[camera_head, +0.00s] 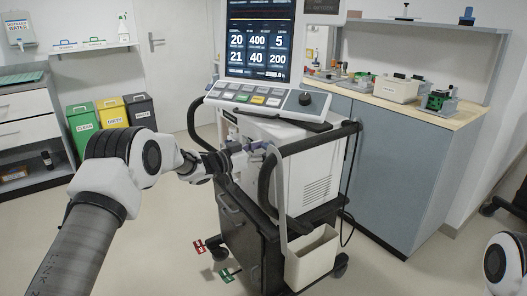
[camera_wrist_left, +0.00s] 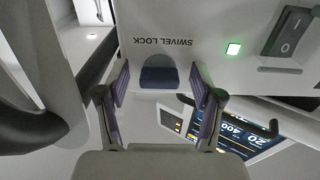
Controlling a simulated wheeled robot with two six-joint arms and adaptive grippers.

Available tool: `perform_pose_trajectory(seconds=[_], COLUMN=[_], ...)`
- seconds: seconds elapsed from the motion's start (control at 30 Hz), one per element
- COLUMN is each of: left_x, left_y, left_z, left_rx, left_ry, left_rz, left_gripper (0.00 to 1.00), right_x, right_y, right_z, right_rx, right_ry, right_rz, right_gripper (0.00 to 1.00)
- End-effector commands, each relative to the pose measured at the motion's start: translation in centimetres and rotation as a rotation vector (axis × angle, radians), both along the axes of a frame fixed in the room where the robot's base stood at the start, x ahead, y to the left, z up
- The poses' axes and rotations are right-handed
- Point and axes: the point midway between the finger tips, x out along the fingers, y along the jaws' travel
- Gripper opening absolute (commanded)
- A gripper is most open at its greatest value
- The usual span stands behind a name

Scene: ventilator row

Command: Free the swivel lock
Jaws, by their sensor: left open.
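The ventilator (camera_head: 310,175) stands on its cart in the middle of the head view, with its lit screen (camera_head: 258,42) on top. In the left wrist view, the SWIVEL LOCK label (camera_wrist_left: 163,42) reads upside down on a white panel. A dark blue knob (camera_wrist_left: 159,79) sits beside this label. My left gripper (camera_wrist_left: 159,68) is open, with one finger on each side of the knob; I cannot tell whether they touch it. In the head view, my left gripper (camera_head: 255,152) is at the ventilator's near side below the screen, hiding the knob. My right gripper is out of view.
Black curved handles (camera_head: 268,178) flank the gripper's work area. A power switch (camera_wrist_left: 291,32) and green light (camera_wrist_left: 233,49) are close by. A white bin (camera_head: 312,258) hangs low on the cart. A counter (camera_head: 400,150) stands behind at right; floor is free at left.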

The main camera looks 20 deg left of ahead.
Motion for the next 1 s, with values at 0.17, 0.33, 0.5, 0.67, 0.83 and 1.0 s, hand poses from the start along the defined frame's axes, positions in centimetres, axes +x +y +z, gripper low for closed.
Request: perform_pose_trajectory(seconds=[0.17, 0.33, 0.5, 0.67, 0.83, 1.0], left_x=[-0.03, -0.04, -0.04, -0.03, -0.01, 0.04], left_y=[0.03, 0.03, 0.03, 0.05, 0.07, 0.12], left_z=[0.00, 0.00, 0.00, -0.01, -0.01, -0.02], left_rx=[0.000, 0.000, 0.002, 0.022, 0.075, 0.165], left_ry=[0.000, 0.000, -0.002, -0.019, -0.063, -0.137], left_rz=[0.000, 0.000, 0.000, 0.000, 0.000, 0.001], left_gripper=[0.42, 0.07, 0.07, 0.07, 0.07, 0.07], right_x=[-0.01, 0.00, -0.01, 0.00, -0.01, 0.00], right_y=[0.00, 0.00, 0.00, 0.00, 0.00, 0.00], right_z=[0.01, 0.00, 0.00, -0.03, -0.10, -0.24], right_rx=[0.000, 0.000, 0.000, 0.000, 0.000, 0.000], right_ry=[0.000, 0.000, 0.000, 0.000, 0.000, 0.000], right_rz=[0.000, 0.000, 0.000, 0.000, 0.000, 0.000], right_gripper=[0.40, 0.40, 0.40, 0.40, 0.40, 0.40])
